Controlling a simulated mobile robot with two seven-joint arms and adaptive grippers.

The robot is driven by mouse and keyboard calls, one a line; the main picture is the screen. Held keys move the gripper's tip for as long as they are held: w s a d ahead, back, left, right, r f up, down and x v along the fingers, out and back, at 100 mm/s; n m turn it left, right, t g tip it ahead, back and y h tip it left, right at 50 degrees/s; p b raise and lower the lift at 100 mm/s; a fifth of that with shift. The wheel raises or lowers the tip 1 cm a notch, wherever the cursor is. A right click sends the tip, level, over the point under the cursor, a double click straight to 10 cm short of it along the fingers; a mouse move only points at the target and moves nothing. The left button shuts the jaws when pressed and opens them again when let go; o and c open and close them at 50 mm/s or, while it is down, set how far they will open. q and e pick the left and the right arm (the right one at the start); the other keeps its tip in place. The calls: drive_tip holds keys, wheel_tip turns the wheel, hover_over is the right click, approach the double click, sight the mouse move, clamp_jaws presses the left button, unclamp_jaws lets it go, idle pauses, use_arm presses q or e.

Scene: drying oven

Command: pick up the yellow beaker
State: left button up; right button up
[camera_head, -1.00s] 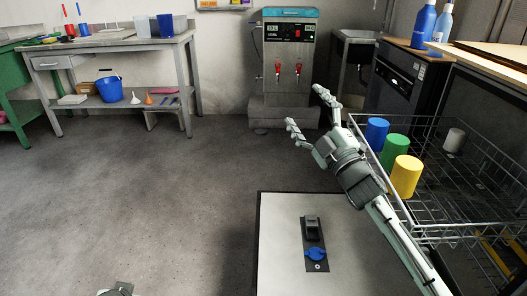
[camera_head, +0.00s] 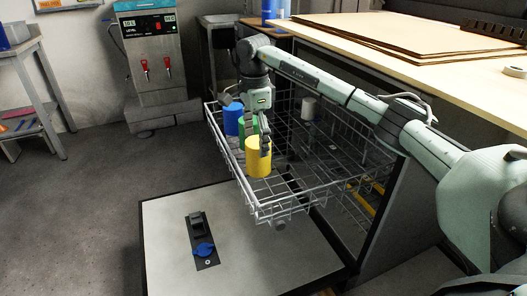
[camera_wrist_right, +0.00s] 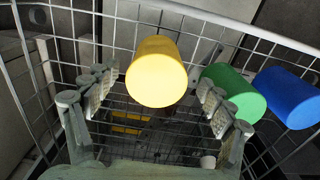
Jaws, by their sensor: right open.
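The yellow beaker (camera_head: 258,162) stands upright in the front corner of the wire rack (camera_head: 284,206). It also shows in the right wrist view (camera_wrist_right: 156,74), between the fingertips with a gap on each side. My right gripper (camera_head: 249,120) points down over the row of beakers, and one finger overlaps the yellow beaker's upper edge in the head view. The right gripper (camera_wrist_right: 157,82) is open and empty in the wrist view. I cannot see my left gripper.
The green beaker (camera_wrist_right: 232,92) is close beside the right finger, with the blue beaker (camera_wrist_right: 288,97) beyond it. A white beaker (camera_head: 308,107) stands farther back in the rack. A pale platform (camera_head: 160,235) is in front.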

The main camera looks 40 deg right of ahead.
sight(258, 160)
drive_tip(key=f, duration=0.7)
drive_tip(key=shift+s+d, duration=0.15)
drive_tip(key=shift+s, duration=0.05)
drive_tip(key=shift+r, duration=0.1)
drive_tip(key=c, duration=1.1)
